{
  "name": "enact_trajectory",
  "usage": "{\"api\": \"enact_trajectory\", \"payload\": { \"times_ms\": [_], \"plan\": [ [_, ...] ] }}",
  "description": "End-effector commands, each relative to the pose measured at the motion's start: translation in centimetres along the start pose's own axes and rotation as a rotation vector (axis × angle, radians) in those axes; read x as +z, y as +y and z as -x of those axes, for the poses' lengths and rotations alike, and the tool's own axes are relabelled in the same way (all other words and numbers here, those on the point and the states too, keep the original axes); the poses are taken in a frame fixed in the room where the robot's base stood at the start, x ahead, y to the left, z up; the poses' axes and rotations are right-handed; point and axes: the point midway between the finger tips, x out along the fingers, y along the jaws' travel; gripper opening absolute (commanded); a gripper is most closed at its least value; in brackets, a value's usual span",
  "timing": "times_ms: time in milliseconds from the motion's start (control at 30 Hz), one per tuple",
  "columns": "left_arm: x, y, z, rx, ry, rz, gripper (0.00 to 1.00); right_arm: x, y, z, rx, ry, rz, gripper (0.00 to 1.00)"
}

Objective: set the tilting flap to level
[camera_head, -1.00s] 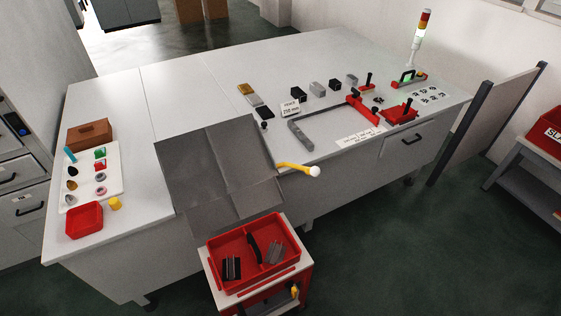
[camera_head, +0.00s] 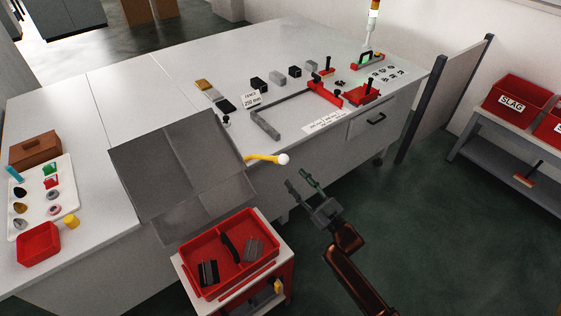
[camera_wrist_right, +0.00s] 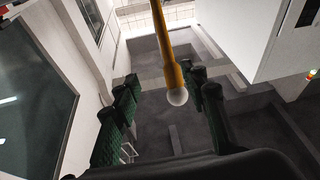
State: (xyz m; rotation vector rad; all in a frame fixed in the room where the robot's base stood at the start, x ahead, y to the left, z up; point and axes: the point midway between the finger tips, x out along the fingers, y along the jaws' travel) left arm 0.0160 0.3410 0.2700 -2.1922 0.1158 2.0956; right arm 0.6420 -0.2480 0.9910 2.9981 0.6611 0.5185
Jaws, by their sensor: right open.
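The tilting flap (camera_head: 170,165) is a grey panel at the front edge of the white table in the head view, and it looks tilted. A yellow lever (camera_head: 262,158) with a white ball end (camera_head: 283,159) sticks out from its right side. My right gripper (camera_head: 298,183) is open and empty, just below and right of the ball, apart from it. In the right wrist view the yellow lever (camera_wrist_right: 167,50) comes down from the top, and its ball (camera_wrist_right: 177,97) appears between the open fingers (camera_wrist_right: 165,105). My left gripper is not in view.
A red tray (camera_head: 192,254) on a small cart stands below the flap. Red clamps, dark blocks and a grey frame (camera_head: 268,128) lie on the table (camera_head: 150,85). A dark-edged panel (camera_head: 440,100) stands at the right. The floor right of my arm is clear.

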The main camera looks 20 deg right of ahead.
Motion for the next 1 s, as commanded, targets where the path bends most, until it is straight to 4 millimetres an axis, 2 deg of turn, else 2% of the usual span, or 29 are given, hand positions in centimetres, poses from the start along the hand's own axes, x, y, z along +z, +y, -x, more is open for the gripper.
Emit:
{"api": "enact_trajectory", "payload": {
  "times_ms": [33,100,200,633,800,1000],
  "plan": [
    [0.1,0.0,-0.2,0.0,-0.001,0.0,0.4,-1.6,-0.5,-0.5,-0.019,0.033,0.002,0.4],
    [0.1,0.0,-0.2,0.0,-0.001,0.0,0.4,-3.2,-0.9,-1.0,-0.034,0.063,0.003,0.4],
    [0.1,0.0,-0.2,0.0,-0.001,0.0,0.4,-4.0,-1.2,-1.8,-0.043,0.079,0.004,0.4],
    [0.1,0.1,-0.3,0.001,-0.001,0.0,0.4,-4.4,-1.4,-7.8,-0.041,0.077,0.003,0.4],
    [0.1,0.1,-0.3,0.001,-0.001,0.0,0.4,-4.4,-1.4,-8.7,-0.04,0.075,0.003,0.4],
    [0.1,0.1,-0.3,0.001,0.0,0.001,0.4,-4.4,-1.4,-8.8,-0.04,0.075,0.003,0.4]
  ]
}}
